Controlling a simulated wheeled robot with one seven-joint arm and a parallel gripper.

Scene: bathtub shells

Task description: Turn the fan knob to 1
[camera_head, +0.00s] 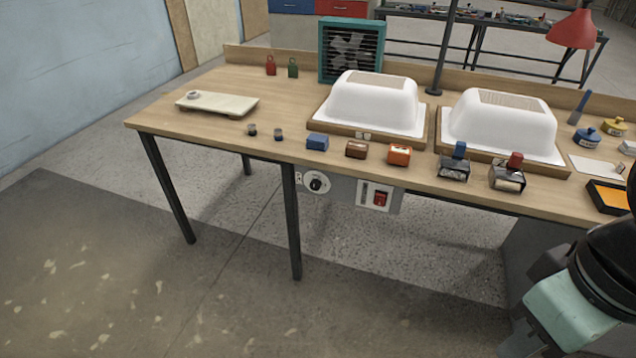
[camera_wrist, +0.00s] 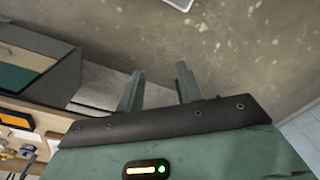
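The fan knob (camera_head: 316,183) is a black knob on a round white dial, on a grey panel under the table's front edge. Its setting is too small to read. The fan (camera_head: 350,52) is a teal box with a grille, standing at the back of the table. My arm is at the lower right of the head view, well apart from the knob; its fingers are not visible there. In the wrist view my gripper (camera_wrist: 160,85) is open, its two fingers apart with nothing between them. The knob is not in the wrist view.
Two white tub shells (camera_head: 374,101) (camera_head: 502,122) stand on the wooden table (camera_head: 215,83). A red switch (camera_head: 380,198) sits right of the knob. A dark table leg (camera_head: 291,225) stands just left of it. Colored blocks and stamps line the front edge. The floor in front is clear.

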